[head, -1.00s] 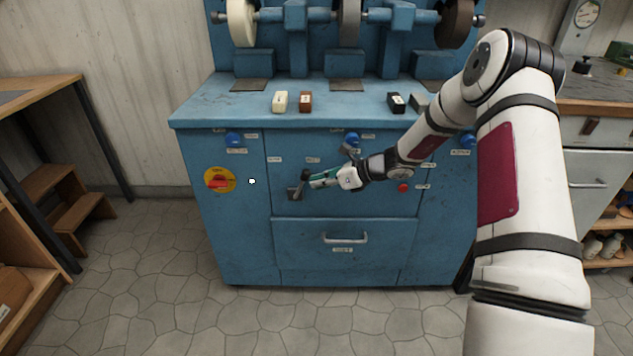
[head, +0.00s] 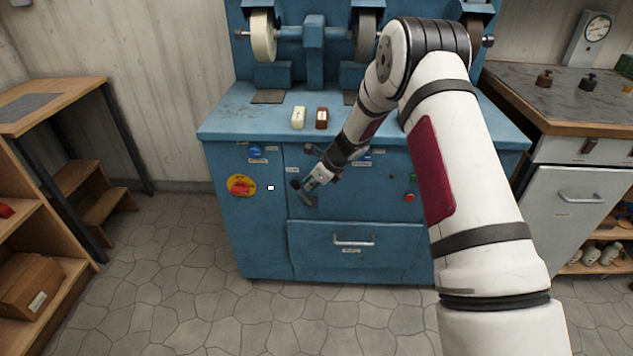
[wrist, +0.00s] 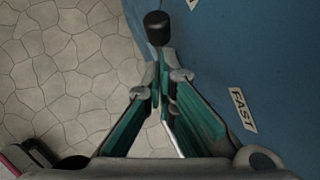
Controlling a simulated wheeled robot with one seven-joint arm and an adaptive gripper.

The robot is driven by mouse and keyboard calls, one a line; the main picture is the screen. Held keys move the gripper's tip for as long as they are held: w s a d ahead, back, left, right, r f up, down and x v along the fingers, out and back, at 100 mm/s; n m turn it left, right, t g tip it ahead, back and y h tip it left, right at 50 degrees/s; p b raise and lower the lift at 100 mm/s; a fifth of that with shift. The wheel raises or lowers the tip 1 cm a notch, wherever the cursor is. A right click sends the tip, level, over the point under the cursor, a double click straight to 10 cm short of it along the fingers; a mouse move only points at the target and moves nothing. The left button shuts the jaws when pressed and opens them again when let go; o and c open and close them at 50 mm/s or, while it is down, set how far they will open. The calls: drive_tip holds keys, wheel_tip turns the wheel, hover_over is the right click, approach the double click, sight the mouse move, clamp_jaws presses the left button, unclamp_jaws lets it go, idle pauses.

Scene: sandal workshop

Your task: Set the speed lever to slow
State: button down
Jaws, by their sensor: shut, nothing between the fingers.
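The speed lever has a dark knob (head: 296,185) on a grey plate (head: 309,201) on the blue machine's front. In the wrist view, the black knob (wrist: 157,27) stands just beyond my fingertips. A white label reading "FAST" (wrist: 243,110) is on the blue panel to the right. Another label at the top edge is cut off and unreadable. My gripper (head: 310,184) is shut and empty, right beside the lever; it also fills the lower wrist view (wrist: 162,88). The fingers hide the lower lever, so I cannot tell whether they touch it.
The blue machine (head: 227,222) has a yellow and red switch (head: 242,186) left of the lever, a red button (head: 409,197) to the right and a drawer handle (head: 353,241) below. A bench (head: 553,126) stands at right, wooden steps (head: 103,207) at left. The floor in front is clear.

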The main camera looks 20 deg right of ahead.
drive_tip(key=shift+w+a, duration=0.3)
drive_tip(key=shift+a, duration=0.65)
drive_tip(key=p+v, duration=0.2)
drive_tip(key=v, duration=1.1)
drive_tip(key=shift+s+f+p, duration=0.15)
drive_tip(key=shift+s+p, duration=0.2)
drive_tip(key=shift+s, duration=0.05)
drive_tip(key=shift+a, duration=0.1)
